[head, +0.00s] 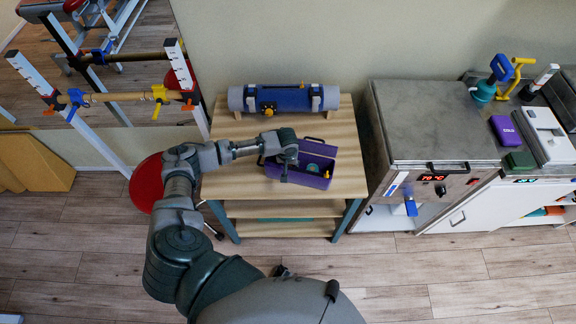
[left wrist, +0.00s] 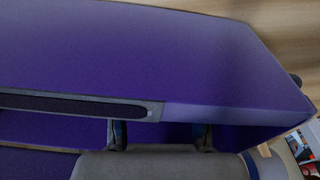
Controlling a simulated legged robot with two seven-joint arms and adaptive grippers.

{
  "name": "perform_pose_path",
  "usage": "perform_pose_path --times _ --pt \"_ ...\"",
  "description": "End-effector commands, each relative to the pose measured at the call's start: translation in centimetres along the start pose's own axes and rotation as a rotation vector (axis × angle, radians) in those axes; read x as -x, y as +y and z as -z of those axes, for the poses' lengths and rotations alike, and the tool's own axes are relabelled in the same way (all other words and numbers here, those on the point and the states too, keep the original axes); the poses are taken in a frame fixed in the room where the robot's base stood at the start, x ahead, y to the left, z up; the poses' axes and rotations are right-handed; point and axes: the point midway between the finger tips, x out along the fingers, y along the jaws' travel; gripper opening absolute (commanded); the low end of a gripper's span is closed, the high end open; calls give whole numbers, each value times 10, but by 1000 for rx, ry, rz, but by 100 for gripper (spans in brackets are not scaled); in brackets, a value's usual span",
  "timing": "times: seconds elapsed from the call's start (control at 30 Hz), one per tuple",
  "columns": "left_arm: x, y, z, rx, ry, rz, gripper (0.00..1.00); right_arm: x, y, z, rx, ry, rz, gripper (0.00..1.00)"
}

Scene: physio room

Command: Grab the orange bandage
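No bandage can be made out for certain. A small orange item (head: 555,210) shows on the open shelf of the white cabinet at the far right, too small to identify. My left gripper (head: 286,168) hangs over the left part of an open purple box (head: 316,181) on the wooden table. The box holds a green item and a small yellow one, partly hidden by the gripper and the box walls. In the left wrist view, purple surfaces (left wrist: 150,60) fill most of the picture very close up, and the finger opening cannot be judged. My right gripper is out of view.
The wooden table (head: 350,166) also bears a grey roll with a blue wrap (head: 284,98) at the back. A metal cabinet (head: 420,130) with a red display stands to its right. A red round stool (head: 147,183) is at the left.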

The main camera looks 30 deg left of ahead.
Motion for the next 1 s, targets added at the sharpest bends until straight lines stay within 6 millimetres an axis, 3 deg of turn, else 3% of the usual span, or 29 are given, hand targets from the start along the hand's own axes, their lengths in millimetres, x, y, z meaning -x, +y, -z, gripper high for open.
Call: perform_pose_path --times 0.33,0.47,0.7,1.0 --pt "1 0 0 0 0 0 12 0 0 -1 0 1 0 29" --pt "15 0 3 0 2 -2 12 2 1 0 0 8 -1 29" --pt "76 1 12 0 5 -3 12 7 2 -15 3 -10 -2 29" --pt "151 0 23 -1 2 -1 12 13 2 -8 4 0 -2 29"
